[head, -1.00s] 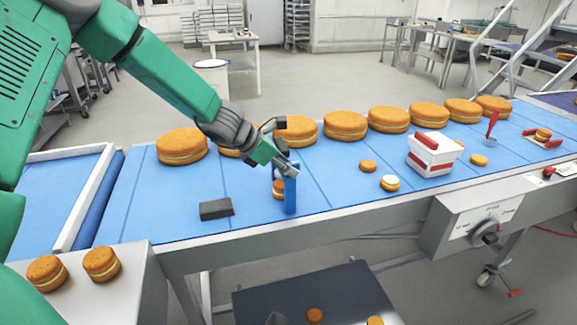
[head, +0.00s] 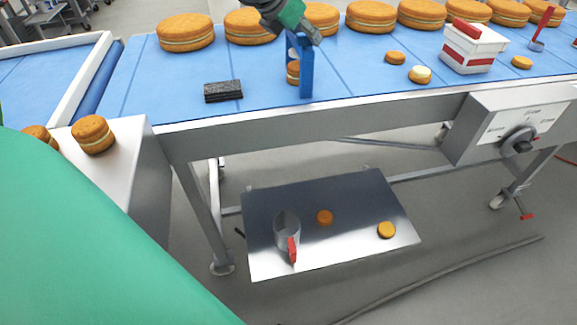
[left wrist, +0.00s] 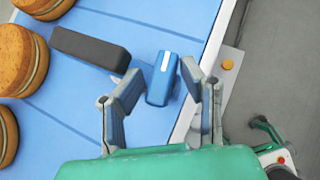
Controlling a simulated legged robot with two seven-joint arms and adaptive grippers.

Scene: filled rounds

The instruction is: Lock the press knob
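A blue upright piece (head: 306,68), likely the press, stands near the front edge of the blue belt, with a small filled round (head: 292,73) beside it, partly hidden. My left gripper (head: 308,36) is at its top end, cut by the upper picture edge in the head view. In the left wrist view my left gripper (left wrist: 165,82) is open, the blue piece (left wrist: 161,80) between its fingers with gaps at the sides. A dark grey dial knob (head: 518,140) sits on the labelled control box (head: 490,128) at right. My right gripper is not clearly seen.
A dark block (head: 223,92) lies left of the blue piece; it also shows in the left wrist view (left wrist: 90,48). Large filled rounds (head: 186,32) line the belt's back. A white-red box (head: 472,50) stands right.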

